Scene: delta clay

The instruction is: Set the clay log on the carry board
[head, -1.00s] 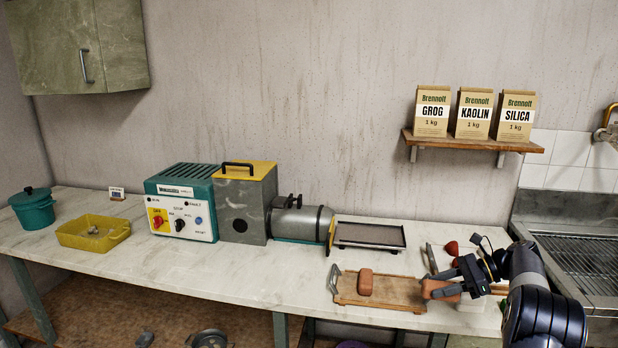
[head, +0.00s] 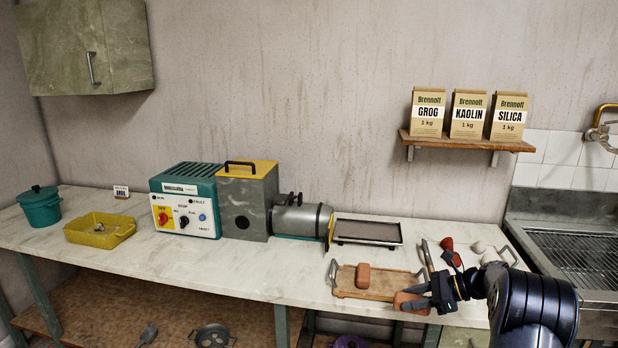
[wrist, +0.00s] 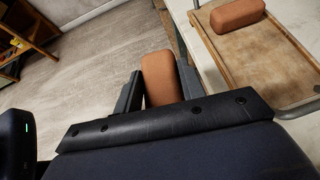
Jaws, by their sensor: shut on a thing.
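My gripper (head: 416,298) is shut on a terracotta clay log (head: 404,300), which also shows between the fingers in the wrist view (wrist: 160,78). The wooden carry board (head: 345,290) with metal end handles lies on the bench. A second clay log (head: 363,275) rests on the board's left part; it shows at the top of the wrist view (wrist: 237,14). The held log is at the board's right front corner in the head view. In the wrist view it appears beside the board (wrist: 270,68), near the bench edge, not over the board. Its height is unclear.
A dark-topped tray (head: 367,232) and the pug mill (head: 300,217) stand behind the board. The bench's front edge is close, with floor beyond. The board's middle is bare.

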